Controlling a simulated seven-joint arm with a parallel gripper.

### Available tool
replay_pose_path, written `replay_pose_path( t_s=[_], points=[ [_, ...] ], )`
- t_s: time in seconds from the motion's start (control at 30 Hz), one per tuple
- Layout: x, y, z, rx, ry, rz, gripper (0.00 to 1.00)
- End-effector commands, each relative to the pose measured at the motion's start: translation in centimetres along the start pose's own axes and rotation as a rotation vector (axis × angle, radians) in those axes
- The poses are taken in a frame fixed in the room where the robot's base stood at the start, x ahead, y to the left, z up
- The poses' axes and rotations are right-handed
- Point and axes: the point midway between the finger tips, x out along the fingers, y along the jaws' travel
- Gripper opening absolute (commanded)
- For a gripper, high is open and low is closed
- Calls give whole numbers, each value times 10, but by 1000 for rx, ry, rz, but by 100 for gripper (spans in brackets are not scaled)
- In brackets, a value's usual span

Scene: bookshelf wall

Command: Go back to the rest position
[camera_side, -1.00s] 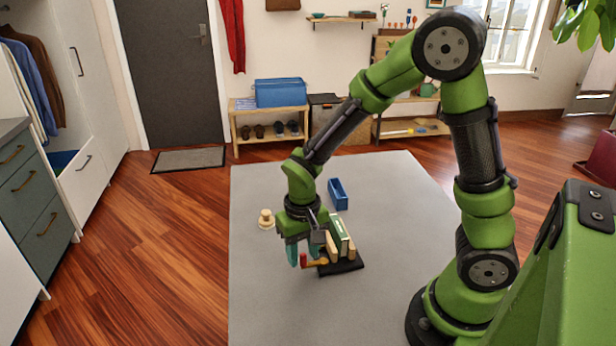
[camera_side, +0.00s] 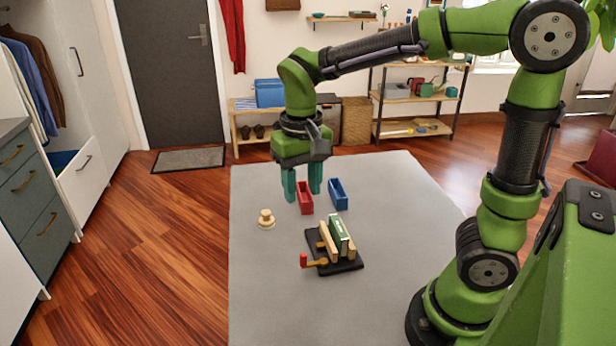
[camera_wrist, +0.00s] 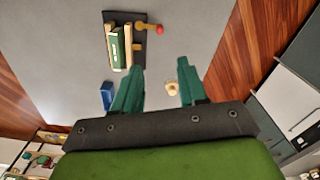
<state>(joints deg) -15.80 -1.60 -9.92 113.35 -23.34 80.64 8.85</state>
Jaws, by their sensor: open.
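My gripper (camera_side: 303,193) is open and empty, raised above the grey mat, its two teal fingers apart and pointing down. In the wrist view my gripper (camera_wrist: 160,68) also shows a clear gap between its fingers. A small press (camera_side: 350,266) with a black base, wooden jaws and a red-knobbed handle stands on the mat, apart from my gripper. A green book-like block (camera_side: 338,236) stands upright between its jaws. The press base (camera_wrist: 112,18) and green block (camera_wrist: 117,50) also appear in the wrist view.
A red bin (camera_side: 306,204) and a blue bin (camera_side: 338,195) stand side by side on the mat (camera_side: 260,290); the fingers partly overlap the red bin in view. A round wooden piece (camera_side: 266,220) sits to the left. Shelves (camera_side: 390,129) line the back wall.

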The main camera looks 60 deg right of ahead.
Motion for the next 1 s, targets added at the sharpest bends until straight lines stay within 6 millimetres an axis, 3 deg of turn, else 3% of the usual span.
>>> replay_pose_path(
  t_s=[0.4, 0.57, 0.8, 1.0],
  points=[
    [5, -3, 0, -39, 15, -19, 42],
    [1, -3, 20, -116, 102, -148, 42],
    [-19, 14, 56, -142, 338, -341, 42],
    [-30, 28, 72, -112, 471, -401, 42]
  ],
)
